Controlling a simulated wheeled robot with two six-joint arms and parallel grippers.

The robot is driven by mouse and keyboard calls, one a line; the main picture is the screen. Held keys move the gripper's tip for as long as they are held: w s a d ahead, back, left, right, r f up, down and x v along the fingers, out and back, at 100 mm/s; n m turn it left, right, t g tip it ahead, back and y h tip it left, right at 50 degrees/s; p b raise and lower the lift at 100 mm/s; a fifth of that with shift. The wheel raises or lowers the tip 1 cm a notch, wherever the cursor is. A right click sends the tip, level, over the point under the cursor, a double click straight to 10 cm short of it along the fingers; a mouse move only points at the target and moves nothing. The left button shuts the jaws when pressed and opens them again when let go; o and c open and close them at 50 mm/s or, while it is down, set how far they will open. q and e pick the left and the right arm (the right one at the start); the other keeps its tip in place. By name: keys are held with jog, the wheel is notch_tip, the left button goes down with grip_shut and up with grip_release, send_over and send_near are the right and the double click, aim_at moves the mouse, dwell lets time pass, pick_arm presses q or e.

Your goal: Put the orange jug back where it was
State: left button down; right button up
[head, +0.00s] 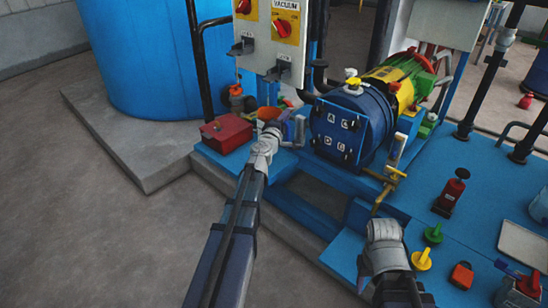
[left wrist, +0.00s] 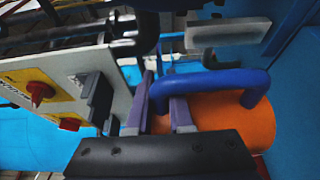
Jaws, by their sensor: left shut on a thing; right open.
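The orange jug (left wrist: 225,122) with a blue handle (left wrist: 215,82) fills the right of the left wrist view. My left gripper (left wrist: 163,98) has its purple fingers at the handle's left end and is shut on it. In the head view the jug (head: 268,114) shows as a small orange patch just beyond my left gripper (head: 284,126), which hides much of it. I cannot tell whether the jug touches the blue platform. My right gripper (head: 384,228) is open, away from the jug, over the front of the blue platform.
A red box (head: 226,133) stands left of the jug. The control panel (head: 273,38) rises behind it, and the blue drum-shaped machine (head: 340,128) is on its right.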

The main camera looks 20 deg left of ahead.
pick_arm(q)
notch_tip(320, 180, down, 10)
jog(key=b, duration=1)
jog(key=c, duration=0.8)
grip_release()
jog(key=shift+f, duration=0.1)
jog(key=s, duration=0.8)
jog(key=s+d, duration=0.1)
jog(key=s, duration=0.3)
